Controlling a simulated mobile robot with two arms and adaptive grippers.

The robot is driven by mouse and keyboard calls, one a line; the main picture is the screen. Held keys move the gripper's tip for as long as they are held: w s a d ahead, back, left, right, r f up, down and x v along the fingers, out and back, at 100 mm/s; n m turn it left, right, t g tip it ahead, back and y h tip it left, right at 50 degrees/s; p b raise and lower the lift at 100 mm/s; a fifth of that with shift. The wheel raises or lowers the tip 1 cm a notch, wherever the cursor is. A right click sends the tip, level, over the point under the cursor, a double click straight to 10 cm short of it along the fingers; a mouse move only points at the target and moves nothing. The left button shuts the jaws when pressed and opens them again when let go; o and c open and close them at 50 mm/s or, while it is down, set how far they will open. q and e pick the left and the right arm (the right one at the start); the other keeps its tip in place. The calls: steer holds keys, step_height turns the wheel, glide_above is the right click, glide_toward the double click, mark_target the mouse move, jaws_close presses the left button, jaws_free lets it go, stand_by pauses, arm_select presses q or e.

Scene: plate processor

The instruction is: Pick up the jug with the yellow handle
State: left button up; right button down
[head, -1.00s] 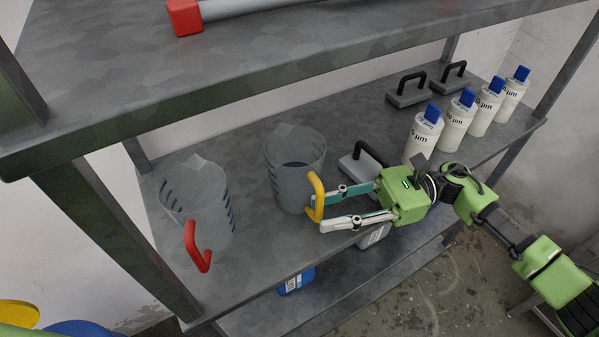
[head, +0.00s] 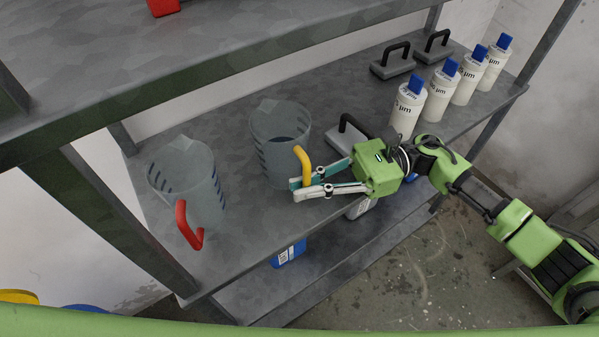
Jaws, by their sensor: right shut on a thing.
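The jug with the yellow handle (head: 280,126) stands upright on the middle shelf, a clear grey measuring jug with its yellow handle (head: 303,166) facing the front right. My right gripper (head: 296,188) reaches in from the right and is shut on the yellow handle, its fingers at the handle's lower part. The jug's base appears to be on the shelf. My left gripper is not in view.
A jug with a red handle (head: 190,178) stands to the left on the same shelf (head: 245,215). A grey block with a black handle (head: 346,140) is close behind my right gripper. White bottles with blue caps (head: 408,108) stand at the right. The upper shelf (head: 200,75) overhangs the back.

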steer(key=shift+r, duration=0.3)
